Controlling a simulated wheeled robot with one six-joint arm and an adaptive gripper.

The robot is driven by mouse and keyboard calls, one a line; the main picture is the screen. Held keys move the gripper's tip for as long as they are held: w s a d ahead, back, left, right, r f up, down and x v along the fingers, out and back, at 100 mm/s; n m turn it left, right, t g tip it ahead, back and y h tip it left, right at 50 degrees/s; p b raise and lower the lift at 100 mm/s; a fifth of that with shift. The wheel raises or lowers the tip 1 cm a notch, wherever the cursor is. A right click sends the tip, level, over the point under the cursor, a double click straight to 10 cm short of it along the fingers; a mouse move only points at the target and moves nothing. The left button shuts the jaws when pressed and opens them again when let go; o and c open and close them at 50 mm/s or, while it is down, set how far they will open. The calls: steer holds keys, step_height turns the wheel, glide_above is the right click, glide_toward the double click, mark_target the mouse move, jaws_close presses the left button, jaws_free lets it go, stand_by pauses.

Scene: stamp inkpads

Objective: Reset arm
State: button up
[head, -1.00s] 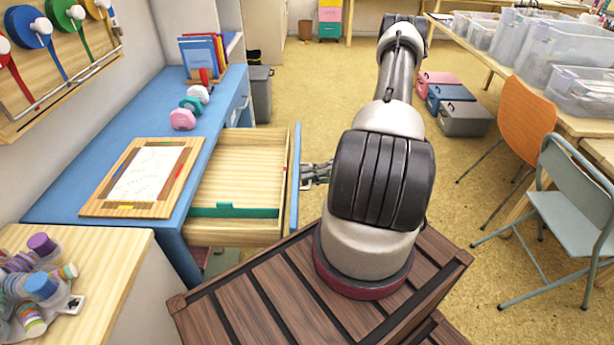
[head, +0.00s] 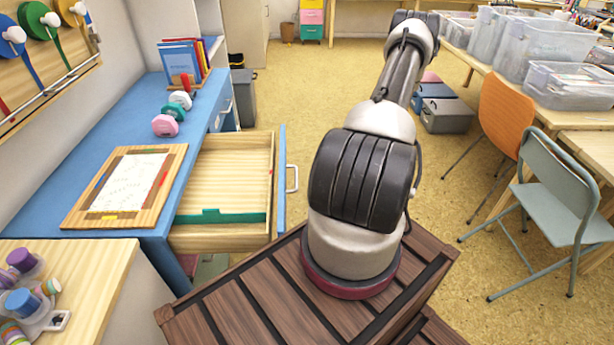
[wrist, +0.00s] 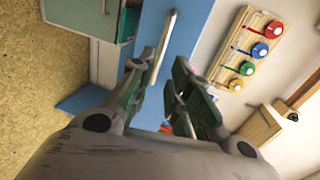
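My gripper (wrist: 158,72) shows in the wrist view with its two dark green fingers apart and nothing visible between them. It is hidden behind my arm in the head view. The wooden drawer (head: 232,170) of the blue desk (head: 90,165) is pulled out and has a blue front with a metal handle (head: 292,178). A green divider (head: 220,216) stands across the near part of the drawer. No hold on the handle shows.
A wooden board with paper (head: 125,187) and pink and green stamps (head: 165,125) are on the desk. A round-stamp stand (head: 25,300) is at lower left. An orange chair (head: 505,115), a grey-green chair (head: 555,190) and plastic bins (head: 545,50) are at right. Floor between is clear.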

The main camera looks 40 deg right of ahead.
steer(key=v, duration=0.2)
steer(key=shift+s+d, duration=0.15)
steer(key=shift+d, duration=0.1)
stand_by(0.4)
